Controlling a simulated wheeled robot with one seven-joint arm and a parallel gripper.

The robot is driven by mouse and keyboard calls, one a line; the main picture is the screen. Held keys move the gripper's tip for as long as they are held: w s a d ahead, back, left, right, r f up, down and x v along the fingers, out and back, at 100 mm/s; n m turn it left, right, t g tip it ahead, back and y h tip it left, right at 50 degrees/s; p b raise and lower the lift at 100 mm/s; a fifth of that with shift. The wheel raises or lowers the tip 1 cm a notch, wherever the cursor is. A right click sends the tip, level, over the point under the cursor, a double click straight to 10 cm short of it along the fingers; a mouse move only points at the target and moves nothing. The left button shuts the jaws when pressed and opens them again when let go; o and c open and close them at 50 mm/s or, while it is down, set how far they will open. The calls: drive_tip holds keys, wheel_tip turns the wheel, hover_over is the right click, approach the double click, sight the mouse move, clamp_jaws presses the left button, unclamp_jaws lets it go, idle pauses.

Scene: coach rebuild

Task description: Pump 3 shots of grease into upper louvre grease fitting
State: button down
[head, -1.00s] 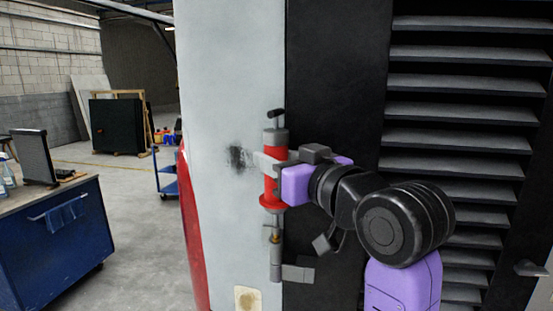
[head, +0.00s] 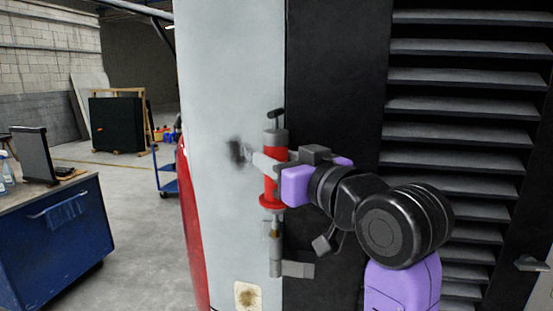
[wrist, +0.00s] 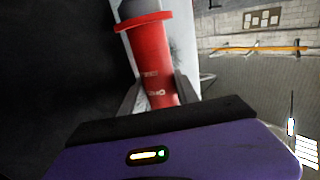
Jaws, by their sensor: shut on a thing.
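My gripper (head: 275,167) is shut around the red barrel of a grease gun (head: 271,190), which stands upright in front of the grey and black panel. The gun has a T-handle on top and a grey lower end with a bracket-like side piece. In the wrist view the red barrel (wrist: 150,62) sits between the two fingers (wrist: 158,98). A dark smudge (head: 237,151) marks the grey panel left of the gun. The louvres (head: 460,104) are on the right. I cannot make out a grease fitting for certain.
A pale plate with a brown stain (head: 248,297) is low on the grey panel. A blue workbench (head: 55,235) stands at the left, with a blue cart (head: 166,172) behind. Open floor lies between the bench and the coach.

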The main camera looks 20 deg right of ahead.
sight(276, 121)
drive_tip(key=shift+r+p, duration=0.3)
drive_tip(key=shift+p, duration=0.05)
idle(0.3)
drive_tip(key=shift+r, duration=0.35)
drive_tip(key=shift+f, duration=0.15)
idle(3.5)
drive_tip(key=shift+r, duration=0.5)
drive_tip(key=shift+r, duration=2.4)
drive_tip(key=shift+s, duration=0.1)
drive_tip(key=s+a, duration=0.4)
drive_tip(key=s, duration=0.2)
drive_tip(key=shift+s+a, duration=0.15)
drive_tip(key=shift+a, duration=0.2)
